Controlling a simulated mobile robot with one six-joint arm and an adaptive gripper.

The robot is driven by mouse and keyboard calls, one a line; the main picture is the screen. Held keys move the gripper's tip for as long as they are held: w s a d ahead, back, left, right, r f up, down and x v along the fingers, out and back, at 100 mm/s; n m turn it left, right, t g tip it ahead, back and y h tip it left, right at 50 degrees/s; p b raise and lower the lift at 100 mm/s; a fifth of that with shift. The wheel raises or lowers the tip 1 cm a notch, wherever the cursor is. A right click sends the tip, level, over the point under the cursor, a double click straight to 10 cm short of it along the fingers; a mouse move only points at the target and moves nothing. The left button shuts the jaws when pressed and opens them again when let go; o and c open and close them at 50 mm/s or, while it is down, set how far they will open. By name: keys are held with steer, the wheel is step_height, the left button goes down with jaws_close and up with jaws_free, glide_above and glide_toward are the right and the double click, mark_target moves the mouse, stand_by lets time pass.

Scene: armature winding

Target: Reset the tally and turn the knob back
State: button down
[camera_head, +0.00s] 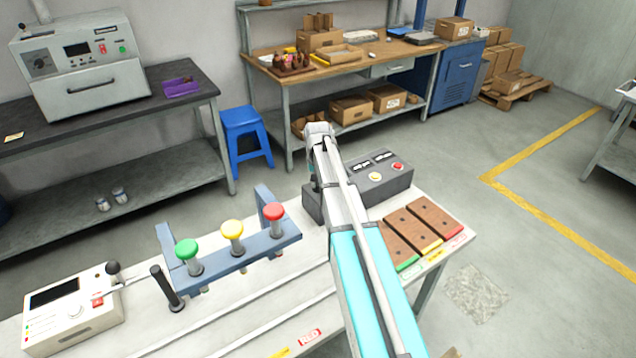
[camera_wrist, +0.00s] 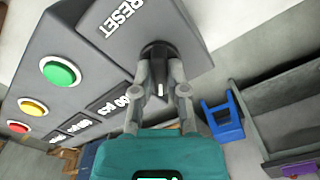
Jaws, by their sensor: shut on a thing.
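A dark grey control box (camera_head: 390,185) stands on the white table; my arm hides its left part. In the wrist view the box (camera_wrist: 30,75) shows a raised panel lettered RESET (camera_wrist: 120,18), a green button (camera_wrist: 60,72) and small displays, one ending in "pcs" (camera_wrist: 108,103). A black knob (camera_wrist: 158,52) with a white mark sits beside the RESET panel. My gripper (camera_wrist: 160,78) is shut on the knob, one finger on each side. In the head view the fingers and knob are hidden. A yellow button (camera_head: 375,177) and a red button (camera_head: 398,167) also show.
A blue rack (camera_head: 245,262) with green, yellow and red-topped spools stands left of my arm. A white device (camera_head: 72,308) sits at the table's left end. Brown blocks (camera_head: 432,222) lie right of my arm. A blue stool (camera_head: 246,130) stands behind.

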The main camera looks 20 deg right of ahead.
steer(key=n, duration=0.7)
stand_by(0.4)
steer(key=c, duration=0.7)
jaws_free()
steer(key=shift+o, duration=0.2)
